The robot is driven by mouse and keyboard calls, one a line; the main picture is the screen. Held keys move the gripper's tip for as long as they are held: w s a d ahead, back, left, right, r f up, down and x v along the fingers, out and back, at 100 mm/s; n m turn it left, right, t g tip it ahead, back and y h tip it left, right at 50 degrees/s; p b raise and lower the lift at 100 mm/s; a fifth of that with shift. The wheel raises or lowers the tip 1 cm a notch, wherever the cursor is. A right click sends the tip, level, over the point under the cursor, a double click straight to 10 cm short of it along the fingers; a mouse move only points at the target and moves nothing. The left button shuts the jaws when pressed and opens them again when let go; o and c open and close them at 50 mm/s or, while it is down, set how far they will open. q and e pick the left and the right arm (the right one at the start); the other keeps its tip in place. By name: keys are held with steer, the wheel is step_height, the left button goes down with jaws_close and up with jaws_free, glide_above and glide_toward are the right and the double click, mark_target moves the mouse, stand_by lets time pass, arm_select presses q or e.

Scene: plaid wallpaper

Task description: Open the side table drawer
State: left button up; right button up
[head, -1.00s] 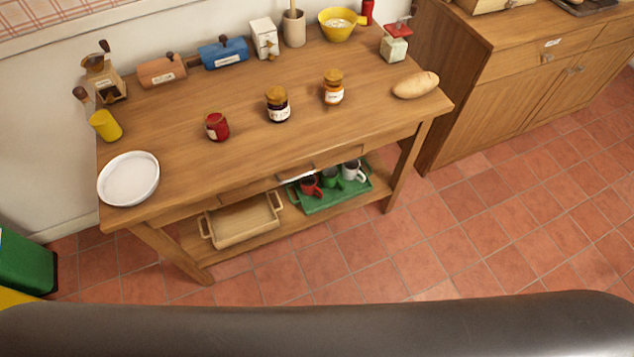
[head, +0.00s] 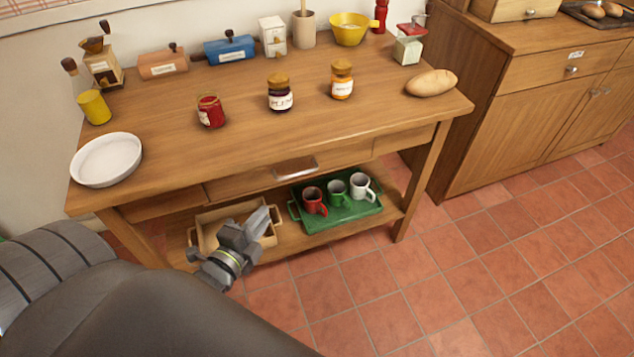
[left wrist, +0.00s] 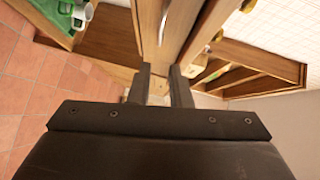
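The wooden side table (head: 190,128) stands in front of me. Its drawer front (head: 245,184) sits under the top and looks closed, with a metal handle (head: 296,167) at its middle. The handle also shows as a pale strip in the left wrist view (left wrist: 163,25). My left gripper (head: 262,218) is in front of the table, lower than the drawer and left of the handle, apart from it. In the left wrist view its two fingers (left wrist: 161,72) stand apart with nothing between them. My right gripper is not in view.
The lower shelf holds a wooden tray (head: 208,216) behind my left gripper and a green tray (head: 340,216) with mugs. Jars, a plate (head: 107,160) and bread (head: 431,83) stand on the tabletop. A cabinet (head: 510,120) is at right. The tiled floor in front is clear.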

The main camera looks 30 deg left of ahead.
mark_target(296, 175)
arm_select(q)
steer(key=w, duration=0.5)
steer(key=w+f, duration=0.1)
steer(key=w, duration=0.5)
steer(key=w+a+f+b, duration=0.1)
steer(key=w, duration=0.5)
steer(key=shift+a+f, duration=0.1)
steer(key=shift+f, duration=0.1)
jaws_close()
